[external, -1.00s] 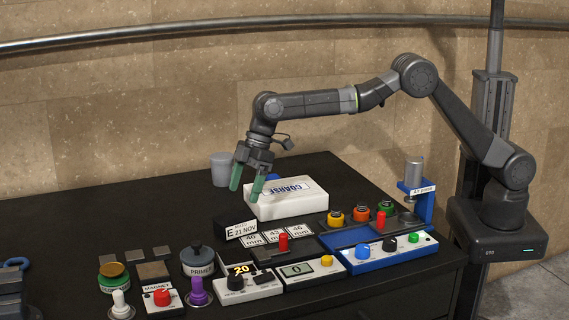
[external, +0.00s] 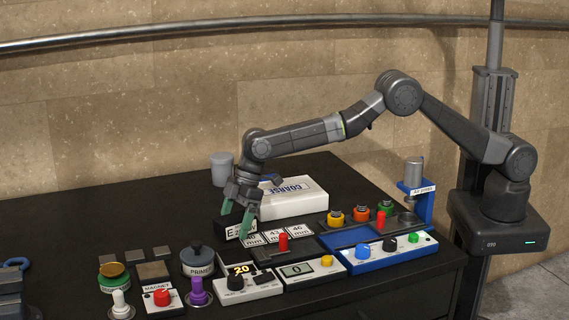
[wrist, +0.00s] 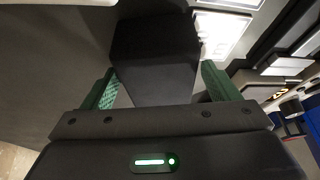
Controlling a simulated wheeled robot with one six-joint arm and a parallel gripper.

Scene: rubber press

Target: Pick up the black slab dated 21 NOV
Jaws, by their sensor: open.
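In the wrist view the black slab (wrist: 155,65) lies between the open fingers of my gripper (wrist: 158,80). I cannot tell whether the fingers touch it.
A white block marked COARSE (external: 292,199) stands behind the slab. White tiles marked in mm (external: 274,234) lie close on its right. A grey cup (external: 222,168) stands at the back.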

